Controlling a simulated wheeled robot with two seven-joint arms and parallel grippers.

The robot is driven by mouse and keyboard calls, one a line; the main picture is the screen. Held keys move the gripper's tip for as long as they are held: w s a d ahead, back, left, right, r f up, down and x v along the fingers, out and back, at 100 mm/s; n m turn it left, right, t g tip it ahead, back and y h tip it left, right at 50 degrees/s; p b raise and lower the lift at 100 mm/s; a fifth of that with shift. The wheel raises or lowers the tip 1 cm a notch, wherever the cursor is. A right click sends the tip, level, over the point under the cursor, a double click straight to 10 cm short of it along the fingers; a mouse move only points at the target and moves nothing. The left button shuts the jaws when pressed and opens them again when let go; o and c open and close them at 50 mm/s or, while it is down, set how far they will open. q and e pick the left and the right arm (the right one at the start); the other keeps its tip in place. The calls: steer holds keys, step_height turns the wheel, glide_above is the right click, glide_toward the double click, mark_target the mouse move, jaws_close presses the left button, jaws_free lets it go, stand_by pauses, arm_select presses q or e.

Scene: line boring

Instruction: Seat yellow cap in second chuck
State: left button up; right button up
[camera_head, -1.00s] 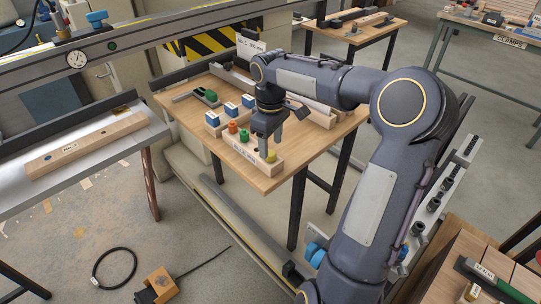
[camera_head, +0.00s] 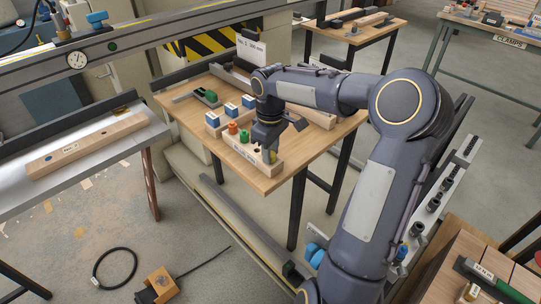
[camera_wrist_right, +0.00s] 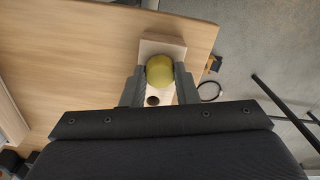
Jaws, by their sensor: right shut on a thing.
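My right gripper (camera_head: 271,155) is over the near right end of a pale wooden rack (camera_head: 245,150) on the table, shut on the yellow cap (camera_head: 274,157). In the wrist view the rounded yellow-green cap (camera_wrist_right: 159,70) sits between the two fingers, against the rack's end. A dark empty hole (camera_wrist_right: 152,101) shows beside it in the rack. An orange cap (camera_head: 233,128) and a green cap (camera_head: 243,136) stand farther along the rack. Several dark round holders, perhaps the chucks (camera_head: 433,204), line a grey rail at right, partly behind my arm. My left gripper is not in view.
Blue-and-white blocks (camera_head: 230,109) and a green-ended tool (camera_head: 209,96) lie behind the rack on the wooden table (camera_head: 263,183). A bench with a drilled wooden beam (camera_head: 86,145) stands at left. A wooden surface with a green-handled tool (camera_head: 490,275) is at lower right.

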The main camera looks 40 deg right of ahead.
steer(key=shift+r, duration=0.45)
step_height(320, 180, up, 2)
steer(key=shift+r, duration=0.1)
steer(key=s+a+r+b, duration=0.3)
steer(key=s+a+r, duration=0.4)
steer(key=s+r, duration=0.3)
steer(key=shift+s, duration=1.05)
